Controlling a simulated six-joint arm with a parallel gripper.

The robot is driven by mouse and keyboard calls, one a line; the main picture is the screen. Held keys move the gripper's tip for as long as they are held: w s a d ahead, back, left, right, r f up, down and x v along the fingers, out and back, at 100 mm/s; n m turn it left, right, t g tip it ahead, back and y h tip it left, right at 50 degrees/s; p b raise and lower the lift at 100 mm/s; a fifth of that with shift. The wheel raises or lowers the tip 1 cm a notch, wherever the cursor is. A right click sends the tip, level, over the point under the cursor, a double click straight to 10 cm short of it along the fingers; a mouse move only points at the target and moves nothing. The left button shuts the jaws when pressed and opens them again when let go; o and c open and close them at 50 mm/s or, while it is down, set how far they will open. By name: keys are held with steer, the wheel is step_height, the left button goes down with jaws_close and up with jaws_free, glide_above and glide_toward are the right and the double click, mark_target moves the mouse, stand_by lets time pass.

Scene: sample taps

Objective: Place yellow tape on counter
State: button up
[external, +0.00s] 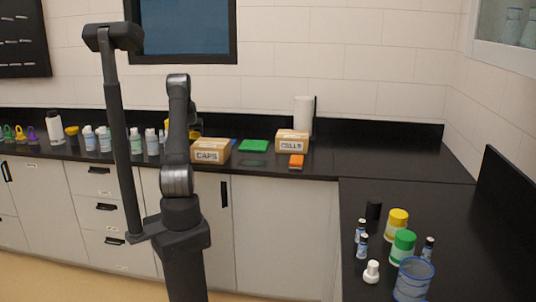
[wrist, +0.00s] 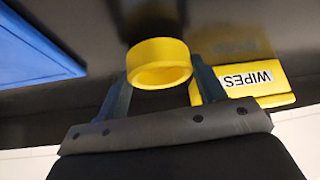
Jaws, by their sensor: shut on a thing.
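A yellow tape roll (wrist: 160,52) sits between the two fingers of my gripper (wrist: 159,72) in the wrist view. The fingers press on it from both sides, and its open ring faces the camera. A dark surface lies behind the roll; whether the roll touches it I cannot tell. In the external view my own arm hides most of the gripper, and I cannot make out the roll for certain. The black counter (external: 330,165) runs along the back wall.
A yellow box labelled WIPES (wrist: 245,80) is close to the right finger, and a flat blue thing (wrist: 35,42) is at left. Cardboard boxes marked CAPS (external: 211,151) and CELLS (external: 291,141) stand on the counter. Bottles (external: 103,138) line its left part. The right counter has free room.

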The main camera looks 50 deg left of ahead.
steer(key=shift+f, duration=0.5)
steer(key=shift+f, duration=0.15)
steer(key=o, duration=1)
steer(key=shift+s+d+r, duration=0.1)
steer(key=shift+d+r, duration=0.1)
steer(key=shift+r, duration=0.25)
steer(key=v, duration=1.1)
steer(key=shift+d, duration=0.1)
